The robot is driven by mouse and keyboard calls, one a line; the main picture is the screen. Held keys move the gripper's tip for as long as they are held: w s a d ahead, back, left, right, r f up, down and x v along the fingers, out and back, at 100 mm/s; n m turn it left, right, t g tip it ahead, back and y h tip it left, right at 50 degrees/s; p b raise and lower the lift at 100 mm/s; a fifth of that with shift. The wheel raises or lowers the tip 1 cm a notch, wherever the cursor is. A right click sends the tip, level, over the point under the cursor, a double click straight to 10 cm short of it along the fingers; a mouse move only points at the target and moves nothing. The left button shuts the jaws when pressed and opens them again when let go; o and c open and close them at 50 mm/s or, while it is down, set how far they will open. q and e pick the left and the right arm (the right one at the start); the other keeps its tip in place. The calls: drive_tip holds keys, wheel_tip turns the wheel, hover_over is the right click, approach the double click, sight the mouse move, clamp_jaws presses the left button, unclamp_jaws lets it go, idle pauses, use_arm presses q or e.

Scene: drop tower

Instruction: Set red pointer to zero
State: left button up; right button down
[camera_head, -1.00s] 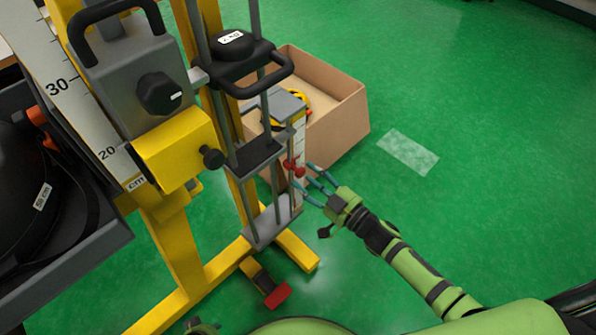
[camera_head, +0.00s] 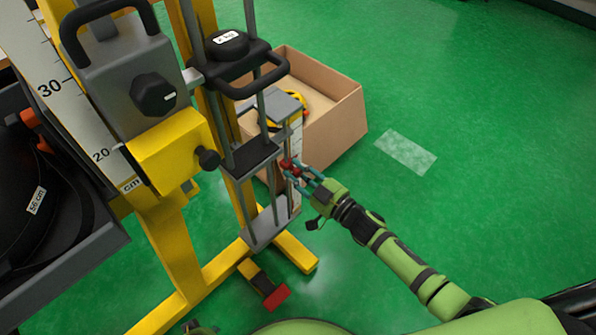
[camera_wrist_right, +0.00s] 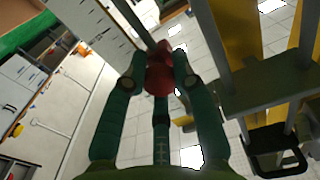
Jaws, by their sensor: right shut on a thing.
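The red pointer (camera_head: 289,167) sits on a thin rod beside a white scale (camera_head: 297,139) on the lower right of the drop tower. My right gripper (camera_head: 294,172) reaches it from the right, with its fingers around the pointer. The scale markings near the pointer are too small to read.
The yellow tower frame (camera_head: 170,235) stands left, with a black weight (camera_head: 228,44) on its carriage. A cardboard box (camera_head: 340,125) stands behind the scale. A red-ended pedal (camera_head: 276,297) lies low at the base. The green floor at right is clear.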

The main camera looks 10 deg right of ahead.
sight(298, 170)
wheel_tip(298, 170, up, 3)
drive_tip(key=shift+f+p, duration=0.1)
drive_tip(key=shift+p, duration=1.15)
use_arm(q)
drive_tip(key=shift+w+a+f+t+p, duration=0.6)
drive_tip(key=shift+w+f+t+p, duration=0.25)
drive_tip(key=shift+t+p, duration=0.25)
use_arm(e)
drive_tip(key=shift+r, duration=1.15)
drive_tip(key=c, duration=1)
unclamp_jaws()
drive_tip(key=shift+f, duration=0.1)
drive_tip(key=shift+s, duration=0.1)
drive_tip(key=v, duration=1.2)
